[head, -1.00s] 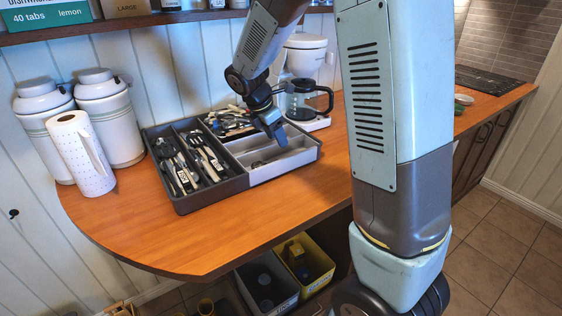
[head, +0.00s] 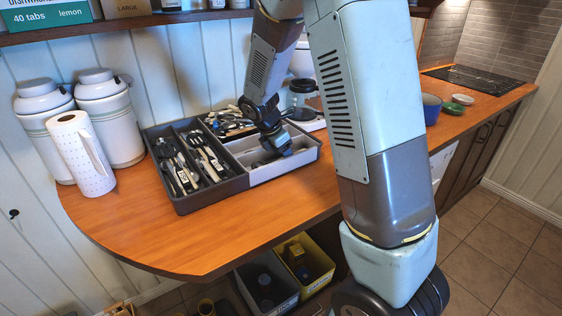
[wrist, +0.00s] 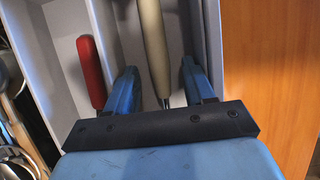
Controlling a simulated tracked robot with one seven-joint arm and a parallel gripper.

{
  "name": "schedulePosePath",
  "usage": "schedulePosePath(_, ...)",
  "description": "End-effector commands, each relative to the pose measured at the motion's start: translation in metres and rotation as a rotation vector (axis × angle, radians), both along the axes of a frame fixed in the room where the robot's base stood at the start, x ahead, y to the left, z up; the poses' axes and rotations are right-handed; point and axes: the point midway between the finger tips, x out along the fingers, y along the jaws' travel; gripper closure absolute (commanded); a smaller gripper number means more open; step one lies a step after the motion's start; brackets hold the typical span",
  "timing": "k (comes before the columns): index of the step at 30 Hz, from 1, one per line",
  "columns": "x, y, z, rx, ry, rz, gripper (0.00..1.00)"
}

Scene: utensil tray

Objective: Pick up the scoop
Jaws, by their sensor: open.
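My gripper (head: 279,146) is low over the light grey section (head: 285,171) of the utensil tray. In the wrist view its two blue fingers (wrist: 157,78) are open, one on each side of a beige handle (wrist: 150,40) that ends in a thin metal neck. The handle lies between the fingers with a gap on both sides. A red handle (wrist: 91,70) lies in the neighbouring compartment, left of the left finger. No scoop bowl is in view, so I cannot tell which handle is the scoop's.
The dark tray section (head: 209,200) holds several utensils to the left. A coffee maker (head: 303,95) stands close behind the tray. A paper towel roll (head: 80,155) and white canisters (head: 107,118) stand at the left. The wooden counter (head: 190,240) in front is clear.

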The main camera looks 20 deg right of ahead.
Motion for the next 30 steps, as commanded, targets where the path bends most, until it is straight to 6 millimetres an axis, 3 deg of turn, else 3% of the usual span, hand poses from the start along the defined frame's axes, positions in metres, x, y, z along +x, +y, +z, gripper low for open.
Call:
schedulePosePath(2,-0.0005,-0.0007,-0.0007,-0.001,0.002,-0.001,0.49)
schedulePosePath(18,-0.0006,-0.0011,-0.0007,-0.001,0.002,-0.002,1.0)
schedulePosePath(30,-0.0005,-0.0013,0.0008,0.0,0.001,-0.003,1.0)
